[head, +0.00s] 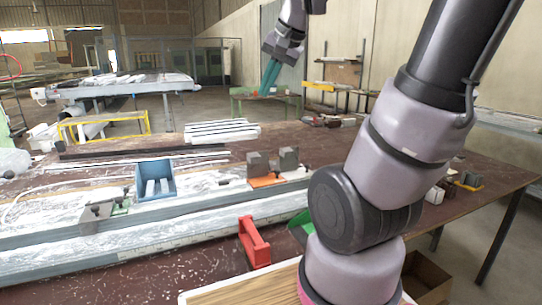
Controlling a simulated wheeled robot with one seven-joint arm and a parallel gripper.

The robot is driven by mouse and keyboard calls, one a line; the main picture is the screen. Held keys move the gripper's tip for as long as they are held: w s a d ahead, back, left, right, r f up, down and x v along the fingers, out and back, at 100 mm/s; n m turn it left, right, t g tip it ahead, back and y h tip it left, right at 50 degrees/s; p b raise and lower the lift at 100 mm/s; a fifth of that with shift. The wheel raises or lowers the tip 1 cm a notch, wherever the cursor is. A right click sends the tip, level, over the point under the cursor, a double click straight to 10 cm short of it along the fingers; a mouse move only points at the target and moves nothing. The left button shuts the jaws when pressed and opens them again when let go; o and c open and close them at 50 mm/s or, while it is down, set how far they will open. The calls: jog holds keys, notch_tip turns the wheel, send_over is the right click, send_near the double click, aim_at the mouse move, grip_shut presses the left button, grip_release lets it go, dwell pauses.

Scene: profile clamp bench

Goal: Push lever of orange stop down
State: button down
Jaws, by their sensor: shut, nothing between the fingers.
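The orange stop (265,181) sits on the pale profile rail near the middle of the bench, with a grey block on top. Its lever cannot be told apart at this size. My gripper (268,85), with teal fingers, is raised in the air above and behind the stop in the picture, well apart from it. The fingers are together and hold nothing.
A second grey block (289,158) stands beside the stop. A red bracket (254,243) stands in front. White profiles (220,131) lie behind.

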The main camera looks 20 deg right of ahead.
jog(key=w+d+f+m+g, duration=0.1)
jog(key=w+d+f+m, duration=0.2)
jog(key=w+f, duration=0.3)
jog(key=w+d+f+m+h, duration=0.1)
jog(key=w+d+f+m, duration=0.2)
jog(key=w+d+f, duration=0.2)
jog(key=w+d+f+m+g, duration=0.1)
jog(key=w+d+f+m, duration=0.2)
jog(key=w+d+f, duration=0.2)
jog(key=w+f, duration=0.3)
jog(key=w, duration=0.4)
jog(key=shift+f+g, duration=0.3)
jog(key=shift+f, duration=0.05)
jog(key=d+x, duration=0.1)
jog(key=x, duration=0.9)
jog(key=shift+a, duration=0.3)
jog(key=shift+w, duration=0.1)
